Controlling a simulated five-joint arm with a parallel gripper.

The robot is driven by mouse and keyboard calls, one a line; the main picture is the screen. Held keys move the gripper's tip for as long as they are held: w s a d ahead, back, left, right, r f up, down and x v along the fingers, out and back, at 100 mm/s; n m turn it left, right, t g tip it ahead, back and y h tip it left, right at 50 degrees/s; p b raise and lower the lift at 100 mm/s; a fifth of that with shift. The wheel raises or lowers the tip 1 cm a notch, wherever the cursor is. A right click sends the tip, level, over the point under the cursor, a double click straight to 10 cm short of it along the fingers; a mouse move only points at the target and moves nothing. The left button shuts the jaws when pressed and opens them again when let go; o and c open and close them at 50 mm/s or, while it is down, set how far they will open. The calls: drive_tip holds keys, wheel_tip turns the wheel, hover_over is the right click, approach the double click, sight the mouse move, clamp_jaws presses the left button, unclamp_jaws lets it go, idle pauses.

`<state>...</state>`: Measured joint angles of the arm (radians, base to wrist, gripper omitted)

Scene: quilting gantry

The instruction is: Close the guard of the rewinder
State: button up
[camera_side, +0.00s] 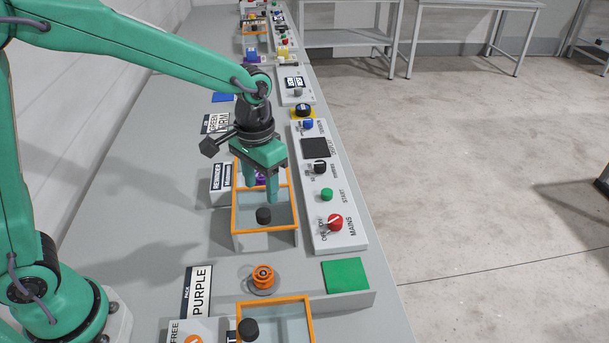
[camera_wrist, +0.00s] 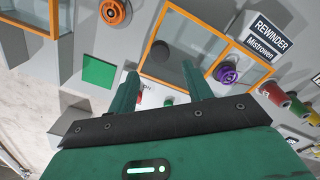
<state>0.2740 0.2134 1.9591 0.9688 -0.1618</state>
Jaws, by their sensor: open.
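The rewinder, labelled by a sign (camera_wrist: 268,36) that also shows in the side view (camera_side: 221,177), has an orange-framed clear guard (camera_side: 265,231) with a black knob (camera_side: 263,215). The guard panel lies over the near part of the box. A purple spool (camera_wrist: 228,73) sits at the far part, beside the panel; it is partly hidden behind my gripper in the side view. My gripper (camera_side: 262,195) points down over the box with its fingers apart and empty. In the wrist view, the knob (camera_wrist: 160,50) shows just beyond the fingertips; I cannot tell if they touch the frame.
A control panel with a red mains switch (camera_side: 335,223) and green start button (camera_side: 327,194) runs along the right. An orange spool (camera_side: 263,277) and another orange-framed guard (camera_side: 275,323) stand nearer. A green square (camera_side: 345,275) lies at the right. Bare bench (camera_side: 140,215) lies left.

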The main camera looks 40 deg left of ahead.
sight(263, 212)
drive_tip(key=shift+f, duration=3.85)
clamp_jaws()
drive_tip(key=w+a, duration=1)
drive_tip(key=shift+w+a+r, duration=0.1)
drive_tip(key=shift+w+a, duration=0.05)
drive_tip(key=shift+w, duration=0.05)
